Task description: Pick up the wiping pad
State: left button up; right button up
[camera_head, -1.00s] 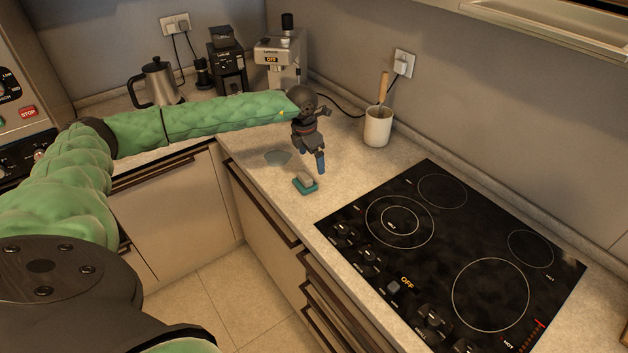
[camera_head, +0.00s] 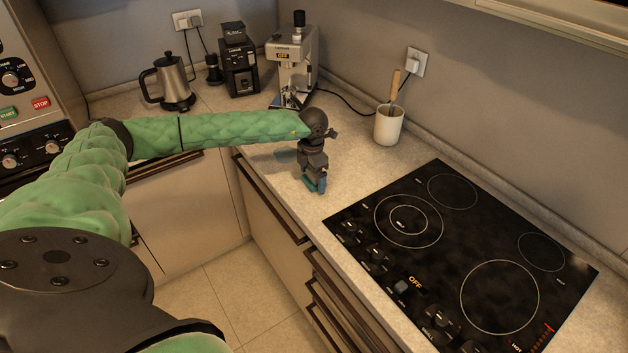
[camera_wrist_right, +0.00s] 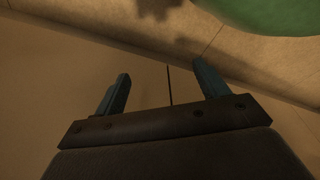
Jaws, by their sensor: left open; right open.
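The wiping pad (camera_head: 308,184), small and teal at its base, lies on the counter left of the cooktop in the head view. My left gripper (camera_head: 317,184) points down right at the pad and hides most of it. Its jaws are open, and I cannot tell whether the fingers straddle the pad or touch it. In the right wrist view my right gripper (camera_wrist_right: 163,85) is open with nothing between its fingers.
The black cooktop (camera_head: 460,255) lies to the right of the pad. A white utensil pot (camera_head: 388,126) stands behind. A coffee machine (camera_head: 291,70), a grinder (camera_head: 240,66) and a kettle (camera_head: 171,83) stand at the back. The counter's front edge is close by.

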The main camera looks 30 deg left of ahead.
pick_arm(q)
jog(key=shift+a+f, duration=0.1)
jog(key=shift+f, duration=0.15)
jog(key=c, duration=1)
jog(key=shift+c, duration=0.3)
pick_arm(e)
jog(key=shift+s, duration=0.1)
pick_arm(q)
jog(key=shift+r, duration=0.55)
notch_tip(320, 180, up, 3)
jog(key=shift+f+p, duration=0.1)
jog(key=shift+p, duration=0.3)
jog(key=s+d+r, duration=0.3)
jog(key=d+r, duration=0.4)
jog(key=d, duration=0.4)
jog(key=shift+s+d+p, duration=0.15)
jog(key=shift+p, duration=0.3)
pick_arm(e)
jog(key=s+f, duration=0.1)
jog(key=s+d+f, duration=0.1)
jog(key=shift+s+d, duration=0.1)
jog(key=shift+s, duration=0.25)
